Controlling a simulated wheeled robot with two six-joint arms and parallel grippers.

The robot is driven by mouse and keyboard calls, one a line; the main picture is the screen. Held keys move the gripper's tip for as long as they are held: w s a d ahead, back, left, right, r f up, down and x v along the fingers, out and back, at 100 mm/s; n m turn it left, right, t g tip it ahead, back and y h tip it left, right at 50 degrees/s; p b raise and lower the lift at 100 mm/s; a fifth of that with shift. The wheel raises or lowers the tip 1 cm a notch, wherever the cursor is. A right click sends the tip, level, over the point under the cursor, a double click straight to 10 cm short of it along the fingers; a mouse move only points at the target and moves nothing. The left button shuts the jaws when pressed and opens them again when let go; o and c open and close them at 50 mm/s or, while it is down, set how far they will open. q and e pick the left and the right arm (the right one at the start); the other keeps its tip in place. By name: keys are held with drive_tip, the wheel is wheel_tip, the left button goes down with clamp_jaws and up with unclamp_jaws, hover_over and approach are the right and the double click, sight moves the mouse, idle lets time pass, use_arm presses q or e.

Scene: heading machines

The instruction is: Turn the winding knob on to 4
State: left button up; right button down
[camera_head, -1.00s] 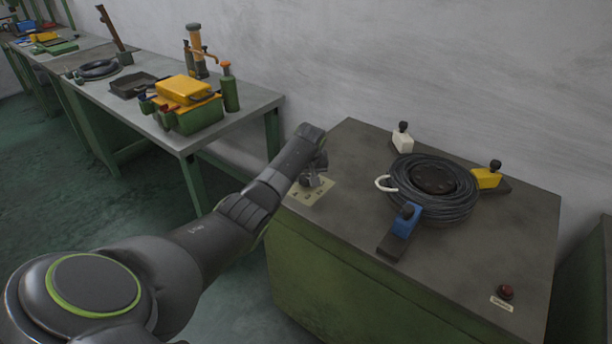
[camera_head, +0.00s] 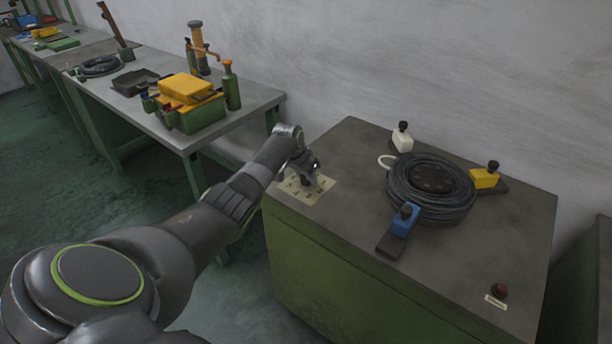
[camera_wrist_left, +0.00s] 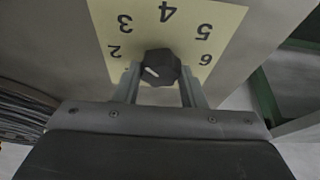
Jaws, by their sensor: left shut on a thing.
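The winding knob (camera_wrist_left: 162,66) is a dark faceted knob on a pale yellow dial plate (camera_wrist_left: 222,22). The plate carries the numbers 2 to 6, with 4 at the top of the wrist view. A short white mark lies on the left part of the knob, on the side of the 2. My left gripper (camera_wrist_left: 160,88) is shut on the knob, one finger on each side. In the head view my left gripper (camera_head: 309,180) is over the plate (camera_head: 322,186) at the left corner of the machine top, hiding the knob. My right gripper is not in view.
The green machine's grey top (camera_head: 340,235) holds a black wire coil (camera_head: 440,208) with white (camera_head: 402,138), yellow (camera_head: 485,178) and blue (camera_head: 404,220) clamps around it. A red button (camera_head: 500,290) is at the front right. A workbench (camera_head: 250,100) stands left.

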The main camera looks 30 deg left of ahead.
use_arm(q)
drive_tip(key=shift+a+f+m+h+b, duration=0.15)
drive_tip(key=shift+m+h+b, duration=0.15)
drive_tip(key=shift+m+b, duration=0.5)
drive_tip(key=m+h+b, duration=0.1)
drive_tip(key=m+b, duration=0.2)
drive_tip(key=m+g+h+b, duration=0.1)
drive_tip(key=m+b, duration=0.1)
drive_tip(key=b, duration=0.1)
drive_tip(key=shift+w+m+b, duration=0.1)
drive_tip(key=shift+m+b, duration=0.2)
drive_tip(key=shift+m, duration=0.1)
drive_tip(key=shift+a+m+g+b, duration=0.1)
drive_tip(key=shift+m+g+b, duration=0.2)
drive_tip(key=shift+m+b, duration=0.6)
drive_tip(key=o, duration=1)
drive_tip(key=shift+r, duration=0.2)
drive_tip(key=b+v, duration=0.1)
drive_tip(key=v, duration=1.6)
drive_tip(key=shift+a, duration=0.35)
